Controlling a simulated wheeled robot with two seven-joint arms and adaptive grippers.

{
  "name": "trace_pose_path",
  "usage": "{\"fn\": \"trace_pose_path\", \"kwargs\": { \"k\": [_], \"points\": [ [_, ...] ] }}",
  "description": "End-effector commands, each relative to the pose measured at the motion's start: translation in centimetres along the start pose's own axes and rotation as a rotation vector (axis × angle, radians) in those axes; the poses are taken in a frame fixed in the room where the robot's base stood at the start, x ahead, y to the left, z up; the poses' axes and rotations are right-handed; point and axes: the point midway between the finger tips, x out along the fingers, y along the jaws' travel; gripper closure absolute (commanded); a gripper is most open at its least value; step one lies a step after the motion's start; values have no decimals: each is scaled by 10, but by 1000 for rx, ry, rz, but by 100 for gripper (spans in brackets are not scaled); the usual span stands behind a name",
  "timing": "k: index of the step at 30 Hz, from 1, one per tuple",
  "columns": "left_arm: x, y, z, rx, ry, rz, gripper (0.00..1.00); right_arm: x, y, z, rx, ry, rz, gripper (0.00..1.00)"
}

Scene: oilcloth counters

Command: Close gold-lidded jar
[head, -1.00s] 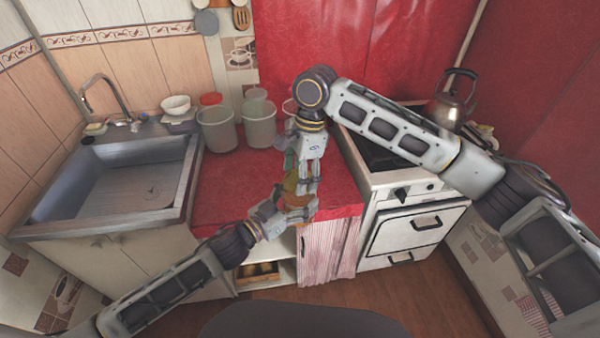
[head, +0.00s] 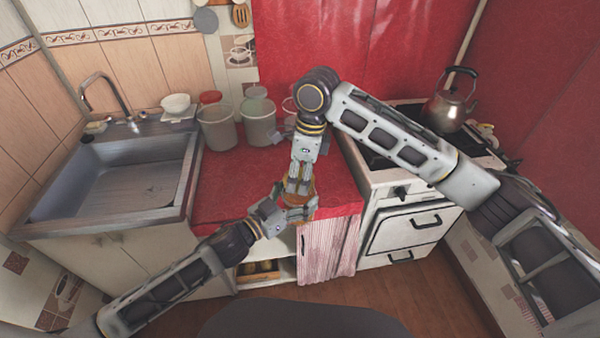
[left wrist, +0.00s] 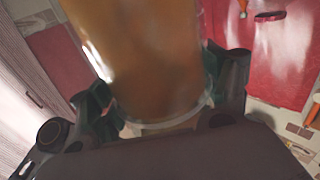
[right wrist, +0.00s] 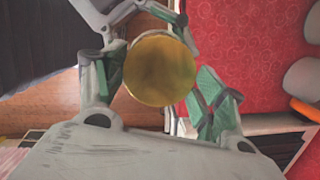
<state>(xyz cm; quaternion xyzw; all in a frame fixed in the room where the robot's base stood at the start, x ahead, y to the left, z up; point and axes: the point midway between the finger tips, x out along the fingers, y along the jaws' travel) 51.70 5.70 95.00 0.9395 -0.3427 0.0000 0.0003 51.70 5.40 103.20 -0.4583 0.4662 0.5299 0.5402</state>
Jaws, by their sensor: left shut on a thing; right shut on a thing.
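The jar, glass with amber-brown contents, fills the middle of the left wrist view (left wrist: 150,55). In the head view only a sliver of the jar (head: 312,188) shows, over the front of the red counter. My left gripper (head: 297,208) is shut around the jar from below left. The round gold lid (right wrist: 160,68) is seen face-on in the right wrist view. My right gripper (head: 300,186) points down from above and is shut on the lid, with green finger pads at its sides. How tightly the lid sits on the jar cannot be seen.
Behind the grippers on the red counter (head: 235,185) stand clear buckets (head: 217,128). A sink (head: 130,170) is at left. The counter's middle is clear.

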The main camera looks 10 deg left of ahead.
Motion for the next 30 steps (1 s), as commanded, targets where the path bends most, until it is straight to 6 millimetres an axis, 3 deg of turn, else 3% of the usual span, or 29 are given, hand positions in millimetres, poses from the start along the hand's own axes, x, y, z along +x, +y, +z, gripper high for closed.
{"fn": "trace_pose_path", "kwargs": {
  "k": [14,15,19,30],
  "points": [
    [0,1,-2,1,3,2,89,-1,0,1,81,-4,-13,40],
    [0,1,-2,1,3,2,89,-1,0,1,81,-4,-13,26],
    [0,1,-2,1,3,2,89,-1,0,1,80,-3,-13,9],
    [0,0,-3,1,5,2,89,-1,0,0,80,-2,-12,8]
  ]
}}
